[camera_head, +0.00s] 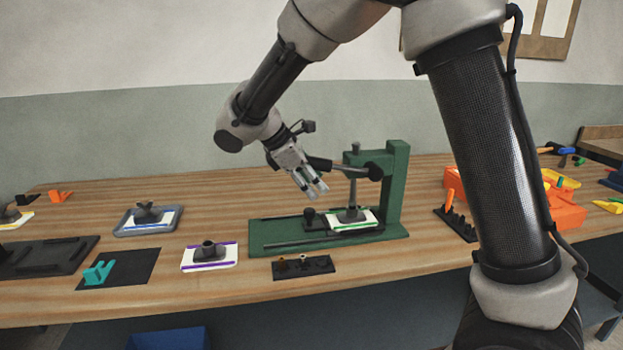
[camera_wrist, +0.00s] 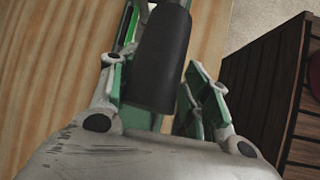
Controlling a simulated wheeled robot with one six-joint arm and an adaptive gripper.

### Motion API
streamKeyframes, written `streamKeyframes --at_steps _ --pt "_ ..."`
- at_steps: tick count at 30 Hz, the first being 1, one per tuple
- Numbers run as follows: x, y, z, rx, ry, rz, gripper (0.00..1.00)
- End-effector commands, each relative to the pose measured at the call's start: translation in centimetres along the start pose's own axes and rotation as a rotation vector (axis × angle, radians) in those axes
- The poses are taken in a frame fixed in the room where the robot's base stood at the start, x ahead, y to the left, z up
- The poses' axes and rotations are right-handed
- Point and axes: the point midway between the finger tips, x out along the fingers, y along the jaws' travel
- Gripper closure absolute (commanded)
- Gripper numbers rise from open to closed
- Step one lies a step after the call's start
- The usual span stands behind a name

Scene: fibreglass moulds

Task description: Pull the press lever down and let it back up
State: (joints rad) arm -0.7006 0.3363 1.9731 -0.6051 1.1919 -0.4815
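The green press (camera_head: 397,190) stands on the table with its post at the right of its base. Its lever (camera_head: 322,163) sticks out to the left from a dark pivot, roughly level, with a thick black grip. In the wrist view the black grip (camera_wrist: 160,60) lies between the fingers of my gripper (camera_wrist: 163,85). The fingers are spread, with a visible gap between the grip and the right finger. In the head view my gripper (camera_head: 314,190) points down by the lever's outer end. Under the press ram lies a white plate with a green-edged mould (camera_head: 352,222).
A purple-edged plate (camera_head: 190,262), a black strip with small pegs (camera_head: 304,268) and a grey tray (camera_head: 126,229) lie left and in front of the press. A black peg rack (camera_head: 462,229) and an orange bin (camera_head: 570,214) stand to its right.

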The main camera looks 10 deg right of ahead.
Motion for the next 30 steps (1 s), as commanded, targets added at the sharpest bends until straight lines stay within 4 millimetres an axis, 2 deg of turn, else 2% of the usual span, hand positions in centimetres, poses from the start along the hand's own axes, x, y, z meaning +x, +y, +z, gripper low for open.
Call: streamKeyframes --at_steps 8,11,14,24,30 --pt "-0.2 0.2 0.1 0.003 0.002 0.004 0.51" --pt "-0.9 0.2 0.1 0.003 0.002 0.006 0.51" --pt "-2.5 0.2 0.1 0.004 0.003 0.008 0.51" --pt "-9.8 0.1 0.0 0.002 0.005 0.007 0.51" --pt "-11.9 0.1 0.0 0.002 0.003 0.004 0.51"
